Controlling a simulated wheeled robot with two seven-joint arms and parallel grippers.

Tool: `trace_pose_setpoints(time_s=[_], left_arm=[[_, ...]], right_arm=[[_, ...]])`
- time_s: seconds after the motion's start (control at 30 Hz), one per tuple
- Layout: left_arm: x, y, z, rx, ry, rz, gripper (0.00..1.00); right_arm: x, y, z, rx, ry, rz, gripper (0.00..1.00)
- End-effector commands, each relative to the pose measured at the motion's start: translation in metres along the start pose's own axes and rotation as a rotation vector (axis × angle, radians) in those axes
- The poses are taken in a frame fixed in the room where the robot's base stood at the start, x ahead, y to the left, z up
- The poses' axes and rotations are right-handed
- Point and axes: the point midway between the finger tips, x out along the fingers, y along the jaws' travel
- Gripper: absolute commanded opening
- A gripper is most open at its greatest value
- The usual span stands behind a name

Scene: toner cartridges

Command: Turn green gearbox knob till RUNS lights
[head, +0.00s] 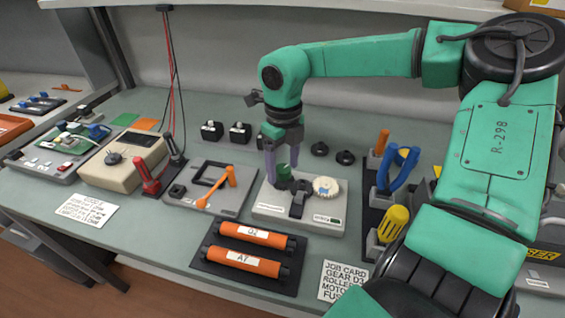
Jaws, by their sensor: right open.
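The gearbox is a pale grey block (270,211) in the middle of the bench. Its green knob (283,173) stands at the back left of its top, beside a dark crank-like part (298,202) and a white gear (326,186). A small label with a green patch (327,219) is on its front right; I cannot tell whether it is lit. My right gripper (282,170) points down with its fingers apart, one on each side of the green knob. I cannot tell whether the fingers touch it. My left gripper is not in view.
A grey plate with an orange handle (230,177) lies left of the gearbox. Orange rollers (252,235) on a dark tray are in front. A tool rack (378,205) stands right. Black round parts (319,149) lie behind. A job card (343,281) lies at front right.

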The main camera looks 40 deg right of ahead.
Motion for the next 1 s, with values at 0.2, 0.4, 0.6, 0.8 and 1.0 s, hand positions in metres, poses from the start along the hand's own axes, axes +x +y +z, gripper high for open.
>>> trace_pose_setpoints(time_s=[0.2,0.4,0.6,0.8,1.0], left_arm=[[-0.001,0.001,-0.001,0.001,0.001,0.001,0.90],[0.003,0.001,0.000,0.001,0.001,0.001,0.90],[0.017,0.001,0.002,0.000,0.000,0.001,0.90],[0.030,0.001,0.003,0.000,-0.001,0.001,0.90],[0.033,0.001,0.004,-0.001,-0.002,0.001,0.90]], right_arm=[[-0.001,0.000,0.000,0.000,0.000,0.000,0.14],[0.001,0.000,0.000,0.032,-0.001,-0.001,0.09],[0.003,-0.001,0.000,0.245,-0.002,-0.002,0.09],[0.003,-0.001,0.000,0.482,-0.002,-0.002,0.09],[0.000,0.000,0.000,0.611,-0.001,0.000,0.09]])
